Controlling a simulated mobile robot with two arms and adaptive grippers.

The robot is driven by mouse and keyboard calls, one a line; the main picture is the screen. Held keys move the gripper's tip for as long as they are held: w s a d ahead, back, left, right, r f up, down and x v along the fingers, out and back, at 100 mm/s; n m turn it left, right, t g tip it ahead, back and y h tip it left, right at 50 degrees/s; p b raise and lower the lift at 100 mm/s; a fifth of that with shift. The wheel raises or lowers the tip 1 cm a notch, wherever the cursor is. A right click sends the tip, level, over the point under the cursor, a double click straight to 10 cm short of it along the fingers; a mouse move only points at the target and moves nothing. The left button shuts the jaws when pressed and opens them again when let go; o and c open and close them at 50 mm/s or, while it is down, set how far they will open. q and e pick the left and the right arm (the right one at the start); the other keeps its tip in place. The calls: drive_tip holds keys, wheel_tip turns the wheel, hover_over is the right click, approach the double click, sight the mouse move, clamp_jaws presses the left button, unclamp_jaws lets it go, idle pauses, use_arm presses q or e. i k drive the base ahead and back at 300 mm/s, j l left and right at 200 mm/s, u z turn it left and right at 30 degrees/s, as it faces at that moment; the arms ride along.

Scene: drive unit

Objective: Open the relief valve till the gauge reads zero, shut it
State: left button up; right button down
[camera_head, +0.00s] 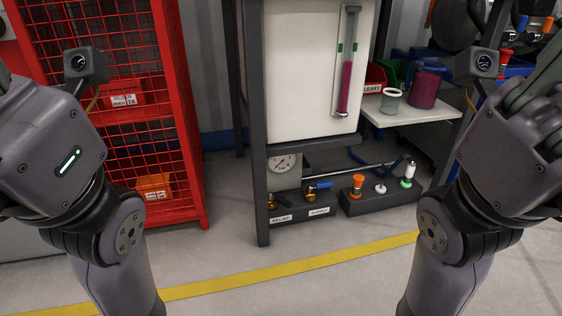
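The gauge (283,163) is a round white dial on a grey plate under the white tank. Its needle is too small to read. The relief valve (273,203) is a small brass valve with a dark handle, behind the RELIEF label (282,218). To its right is the supply valve (310,194), brass with a blue lever, behind the SUPPLY label (319,211). My arms are raised at both sides, well apart from the valves. My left gripper is out of frame. Only part of my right gripper (536,98) seems to show at the right edge, and its fingertips are unclear.
A dark frame post (254,130) stands left of the valves. A dark block (375,197) with orange, white and green fittings sits to their right. A red mesh cabinet (185,90) stands left, and a shelf with containers (428,113) right. The floor in front, with its yellow line (290,264), is clear.

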sight(279, 199)
drive_tip(key=i+l+u, duration=0.1)
drive_tip(key=i+u, duration=0.35)
drive_tip(key=i, duration=0.45)
